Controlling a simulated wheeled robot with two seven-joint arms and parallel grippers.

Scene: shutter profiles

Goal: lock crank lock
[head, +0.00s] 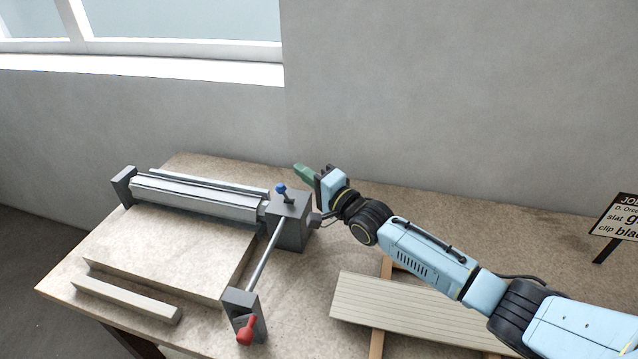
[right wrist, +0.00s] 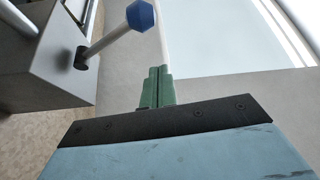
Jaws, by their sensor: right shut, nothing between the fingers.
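A grey crank box (head: 290,222) stands on the table at the right end of the metal roller (head: 200,200). A short lever with a blue knob (head: 280,188) sticks up from its top; the knob also shows large at the upper left of the right wrist view (right wrist: 140,15). A rod runs from the box toward the front to a grey block (head: 243,303) with a red handle (head: 247,330). My right gripper (head: 299,170), with green fingers, is shut and empty, just above and right of the blue knob, apart from it. My left gripper is not in view.
A thick pale slab (head: 170,250) lies before the roller, with a loose bar (head: 125,298) in front. A slatted panel (head: 410,310) rests on wooden strips at right. A sign (head: 618,218) stands at far right. A wall and window are behind.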

